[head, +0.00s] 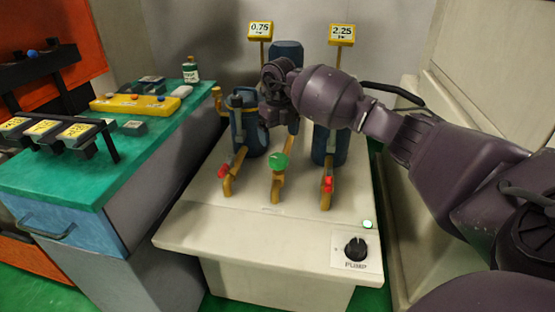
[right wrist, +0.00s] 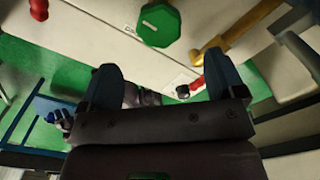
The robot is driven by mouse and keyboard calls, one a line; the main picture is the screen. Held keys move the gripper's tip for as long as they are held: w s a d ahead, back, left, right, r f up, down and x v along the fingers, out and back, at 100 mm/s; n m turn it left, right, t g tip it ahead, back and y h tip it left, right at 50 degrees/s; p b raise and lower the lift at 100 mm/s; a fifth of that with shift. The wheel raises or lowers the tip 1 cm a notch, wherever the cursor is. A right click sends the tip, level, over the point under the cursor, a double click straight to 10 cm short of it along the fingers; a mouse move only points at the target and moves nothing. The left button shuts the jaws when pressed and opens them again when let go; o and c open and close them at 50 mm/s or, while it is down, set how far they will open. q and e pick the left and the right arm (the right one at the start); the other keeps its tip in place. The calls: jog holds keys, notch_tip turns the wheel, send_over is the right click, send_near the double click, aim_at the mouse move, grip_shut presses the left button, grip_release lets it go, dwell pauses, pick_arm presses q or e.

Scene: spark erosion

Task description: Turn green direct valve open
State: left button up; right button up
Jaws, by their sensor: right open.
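The green valve (head: 279,161) is a faceted knob on the middle brass pipe of the pale machine top, between two red-handled valves. In the right wrist view the green knob (right wrist: 159,24) is at the top centre, beyond my fingertips. My right gripper (head: 272,90) is above and behind the knob in the head view, in front of the blue cylinders, apart from the knob. Its two dark fingers (right wrist: 166,78) are spread with nothing between them. The base of the green valve is partly hidden. My left gripper is not in view.
Red valve handles (head: 225,171) and (head: 328,184) flank the green one. Blue cylinders (head: 247,135) stand behind, below yellow gauges (head: 260,30). A green-topped bench (head: 75,180) stands left. The front machine top is clear.

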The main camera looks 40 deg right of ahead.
aim_at(279, 158)
notch_tip(279, 158, down, 8)
jog(key=shift+r+b, duration=0.25)
jog(key=shift+b, duration=0.35)
jog(key=shift+f, duration=0.55)
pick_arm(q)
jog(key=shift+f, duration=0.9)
pick_arm(e)
jog(key=shift+f, duration=0.1)
jog(key=c, duration=0.9)
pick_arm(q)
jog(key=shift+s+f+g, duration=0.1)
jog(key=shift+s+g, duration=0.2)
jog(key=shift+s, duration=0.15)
pick_arm(e)
jog(key=shift+c, duration=0.2)
